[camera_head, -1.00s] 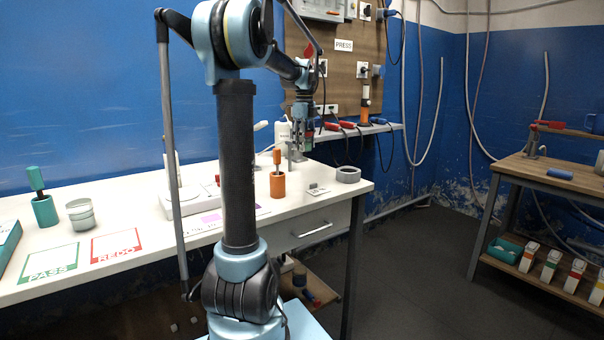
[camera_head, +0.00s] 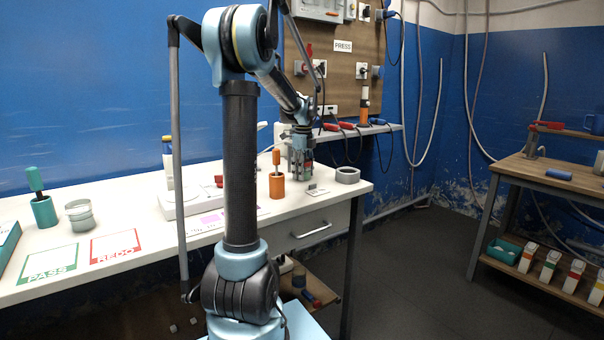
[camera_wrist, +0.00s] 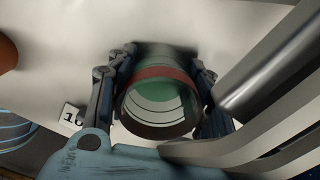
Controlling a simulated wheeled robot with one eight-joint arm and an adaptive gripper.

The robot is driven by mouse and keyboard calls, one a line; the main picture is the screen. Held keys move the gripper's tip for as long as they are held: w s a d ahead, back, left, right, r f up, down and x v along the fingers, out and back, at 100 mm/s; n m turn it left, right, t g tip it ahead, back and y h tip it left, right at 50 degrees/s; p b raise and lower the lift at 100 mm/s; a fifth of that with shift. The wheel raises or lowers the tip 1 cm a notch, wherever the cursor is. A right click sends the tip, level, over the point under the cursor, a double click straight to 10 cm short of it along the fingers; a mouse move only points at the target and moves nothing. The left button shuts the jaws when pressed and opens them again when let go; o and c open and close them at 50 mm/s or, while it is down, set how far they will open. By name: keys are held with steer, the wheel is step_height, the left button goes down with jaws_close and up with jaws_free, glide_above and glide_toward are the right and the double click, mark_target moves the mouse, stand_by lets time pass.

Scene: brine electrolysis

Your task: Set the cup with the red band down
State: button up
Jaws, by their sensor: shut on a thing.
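My gripper (camera_head: 300,174) is low over the right end of the white bench in the head view, just right of the orange pot. In the wrist view its two fingers are closed on either side of the cup with the red band (camera_wrist: 163,73). In the head view the cup is small and mostly hidden by the fingers. I cannot tell whether its base touches the bench top (camera_head: 232,240).
An orange pot (camera_head: 277,185) stands close left of my gripper. A small number card (camera_head: 317,191) and a grey ring (camera_head: 347,175) lie to the right. A white device (camera_head: 190,203) is at left. Thick grey bars (camera_wrist: 275,75) cross the wrist view's right side.

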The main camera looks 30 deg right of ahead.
steer(key=o, duration=1.2)
steer(key=shift+f, duration=0.1)
step_height(320, 180, up, 12)
stand_by(0.4)
